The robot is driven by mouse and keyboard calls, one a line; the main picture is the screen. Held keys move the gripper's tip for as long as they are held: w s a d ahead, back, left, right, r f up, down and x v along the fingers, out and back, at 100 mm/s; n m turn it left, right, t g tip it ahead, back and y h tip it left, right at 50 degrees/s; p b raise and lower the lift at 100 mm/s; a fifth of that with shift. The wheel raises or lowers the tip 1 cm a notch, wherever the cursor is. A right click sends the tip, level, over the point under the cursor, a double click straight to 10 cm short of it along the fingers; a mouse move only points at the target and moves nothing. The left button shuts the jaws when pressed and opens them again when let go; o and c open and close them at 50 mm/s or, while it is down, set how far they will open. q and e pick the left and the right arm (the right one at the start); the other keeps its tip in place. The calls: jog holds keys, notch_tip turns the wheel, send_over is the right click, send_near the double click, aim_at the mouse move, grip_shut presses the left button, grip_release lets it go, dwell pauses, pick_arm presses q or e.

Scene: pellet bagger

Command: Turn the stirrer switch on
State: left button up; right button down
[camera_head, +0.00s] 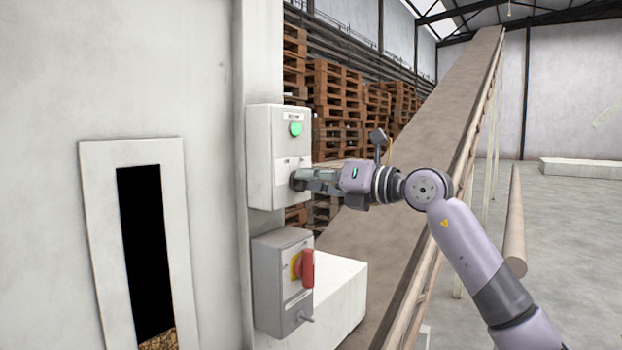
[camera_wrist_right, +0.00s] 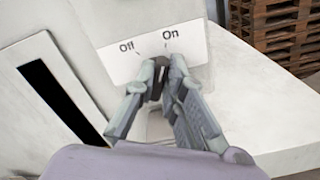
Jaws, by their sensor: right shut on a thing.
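The stirrer switch is a dark rotary knob (camera_wrist_right: 155,76) on a white label plate (camera_wrist_right: 190,44) marked "Off" at left and "On" at right, in the right wrist view. My right gripper (camera_wrist_right: 160,66) is shut on the knob, with a fingertip on each side. The knob's exact pointing direction is mostly hidden by the fingers. In the head view my right gripper (camera_head: 298,180) reaches from the right to the lower part of a white control box (camera_head: 262,150). A green round light or button (camera_head: 296,128) sits above it on the same box. My left gripper is not in view.
A grey box with a red and yellow rotary switch (camera_head: 307,268) hangs just below the white box. A wall panel with a dark window (camera_head: 145,230) is at left. A sloping conveyor (camera_head: 400,160) and stacked pallets (camera_head: 335,90) stand behind my right arm.

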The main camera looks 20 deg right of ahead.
dwell(0.5)
jog(key=c, duration=1.7)
grip_release()
jog(key=shift+o, duration=0.2)
jog(key=shift+d, duration=0.1)
jog(key=v, duration=1.2)
